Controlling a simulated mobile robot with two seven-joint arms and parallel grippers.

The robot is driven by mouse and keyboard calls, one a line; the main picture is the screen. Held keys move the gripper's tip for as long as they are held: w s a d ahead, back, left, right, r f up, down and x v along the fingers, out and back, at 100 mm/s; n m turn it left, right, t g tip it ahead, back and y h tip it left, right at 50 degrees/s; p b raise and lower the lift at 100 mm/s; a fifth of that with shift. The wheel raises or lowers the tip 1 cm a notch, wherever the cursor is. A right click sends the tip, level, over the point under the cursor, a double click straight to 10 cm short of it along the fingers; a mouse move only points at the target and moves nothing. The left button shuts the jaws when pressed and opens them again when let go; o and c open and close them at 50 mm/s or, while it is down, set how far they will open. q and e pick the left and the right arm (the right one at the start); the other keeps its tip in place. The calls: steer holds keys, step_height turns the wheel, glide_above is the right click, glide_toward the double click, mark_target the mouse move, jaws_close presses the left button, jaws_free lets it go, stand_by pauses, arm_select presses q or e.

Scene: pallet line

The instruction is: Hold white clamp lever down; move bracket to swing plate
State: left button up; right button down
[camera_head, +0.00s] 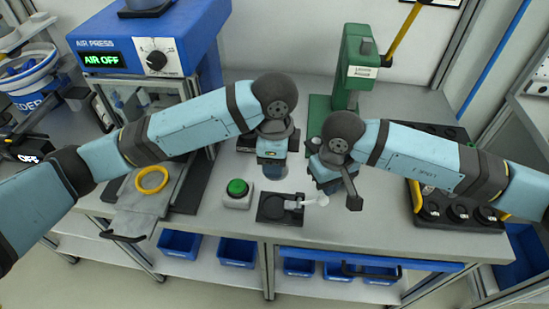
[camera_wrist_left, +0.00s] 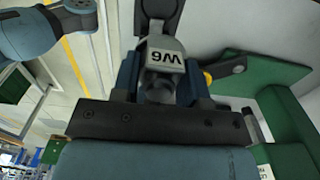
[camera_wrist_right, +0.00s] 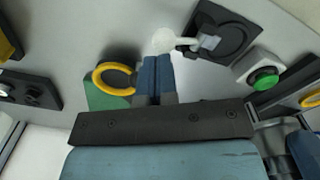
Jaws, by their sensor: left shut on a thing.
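The white clamp lever (camera_head: 316,201) sticks out to the right from a black clamp fixture (camera_head: 268,213) at the front of the bench. In the right wrist view the lever's rounded white end (camera_wrist_right: 163,38) lies at my right fingertips. My right gripper (camera_head: 322,184) is shut, with its blue fingers together; I cannot tell whether they touch the lever. My left gripper (camera_head: 270,172) is behind the fixture. In the left wrist view it is shut on a grey part with a white label (camera_wrist_left: 163,60), apparently the bracket. I cannot make out the swing plate for certain.
A green-topped button box (camera_head: 237,194) stands left of the fixture. A yellow ring (camera_head: 152,180) lies farther left, by the blue air press (camera_head: 150,50). A green press (camera_head: 352,70) stands behind my right gripper. A black tray with yellow handles (camera_head: 440,213) is at the right.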

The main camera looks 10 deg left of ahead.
steer(key=shift+r, duration=1.45)
